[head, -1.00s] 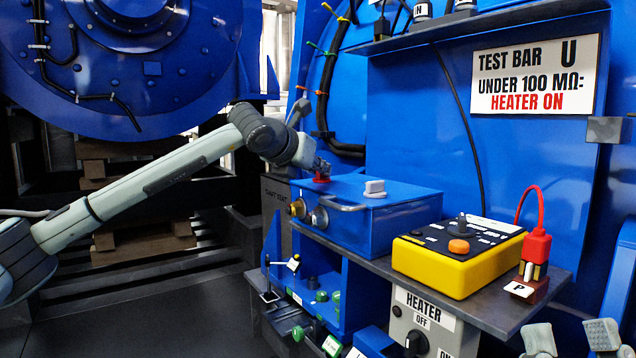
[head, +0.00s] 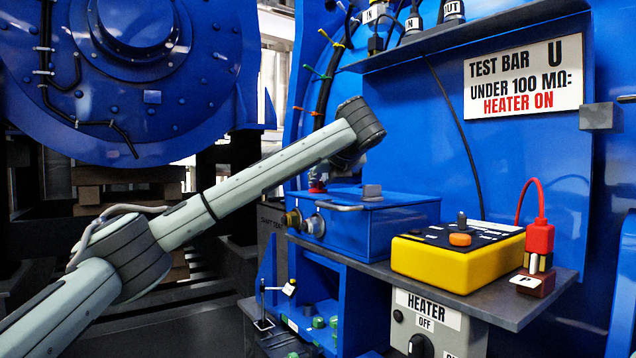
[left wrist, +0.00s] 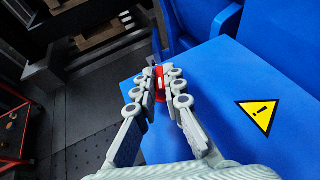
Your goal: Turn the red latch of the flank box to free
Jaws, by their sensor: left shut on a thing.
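The flank box (head: 372,228) is a blue box on the shelf, with round fittings and a bar handle on its front. Its red latch (head: 317,189) shows as a small patch of red on the left end of the lid. My left gripper is mostly hidden behind my forearm there. In the left wrist view, my left gripper (left wrist: 160,84) is shut on the red latch (left wrist: 159,82), its fingers on both sides. Most of the latch is covered, so its exact angle is hard to tell. The blue lid (left wrist: 215,75) lies under the fingers. My right gripper is not in view.
A yellow tester (head: 455,268) and a red plug in its holder (head: 538,250) stand right of the box on the shelf. A grey heater switch box (head: 440,325) hangs below. A dark cable (head: 455,120) runs down the blue panel behind. A warning triangle (left wrist: 259,113) marks the lid.

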